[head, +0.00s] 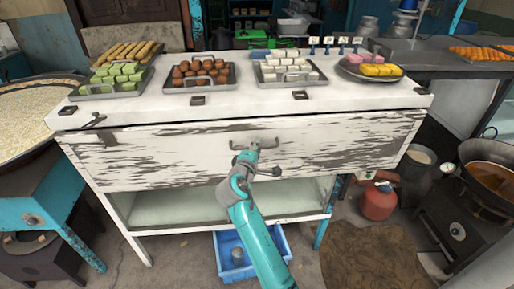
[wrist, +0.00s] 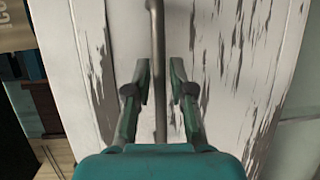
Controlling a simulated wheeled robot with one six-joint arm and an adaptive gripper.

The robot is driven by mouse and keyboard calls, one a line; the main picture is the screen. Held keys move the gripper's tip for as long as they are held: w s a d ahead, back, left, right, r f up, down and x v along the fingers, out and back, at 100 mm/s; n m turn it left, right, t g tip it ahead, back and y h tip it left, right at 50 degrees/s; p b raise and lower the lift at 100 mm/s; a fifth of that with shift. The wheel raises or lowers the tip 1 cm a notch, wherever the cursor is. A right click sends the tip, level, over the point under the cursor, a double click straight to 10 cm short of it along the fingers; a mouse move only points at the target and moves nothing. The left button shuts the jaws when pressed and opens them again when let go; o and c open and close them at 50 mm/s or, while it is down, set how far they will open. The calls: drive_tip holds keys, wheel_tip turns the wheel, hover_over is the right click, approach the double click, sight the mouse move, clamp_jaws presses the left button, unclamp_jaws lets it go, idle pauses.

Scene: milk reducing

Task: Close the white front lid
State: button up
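The white front lid (head: 340,145) is a wide panel with dark peeling paint on the front of the counter. An open gap with a pale shelf shows below its lower edge. A metal bar handle (head: 276,170) sits near the lid's middle. My gripper (head: 252,150) is at this handle. In the wrist view, the handle (wrist: 155,25) runs between the two fingers of my gripper (wrist: 160,80), with space on both sides. The fingers are open and do not visibly grip it. The lid's peeling surface (wrist: 225,60) fills most of that view.
Trays of sweets, including brown balls (head: 200,70), stand on the white counter top (head: 240,103). A blue crate (head: 272,240) lies under the counter. A red gas cylinder (head: 378,202) and a black stove (head: 465,225) stand at right. A large pan (head: 35,110) is at left.

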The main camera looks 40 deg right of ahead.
clamp_jaws()
drive_tip(key=shift+w+d+r, duration=0.25)
drive_tip(key=shift+w+d, duration=0.3)
drive_tip(key=shift+w, duration=0.25)
drive_tip(key=o, duration=0.5)
unclamp_jaws()
drive_tip(key=v, duration=1.2)
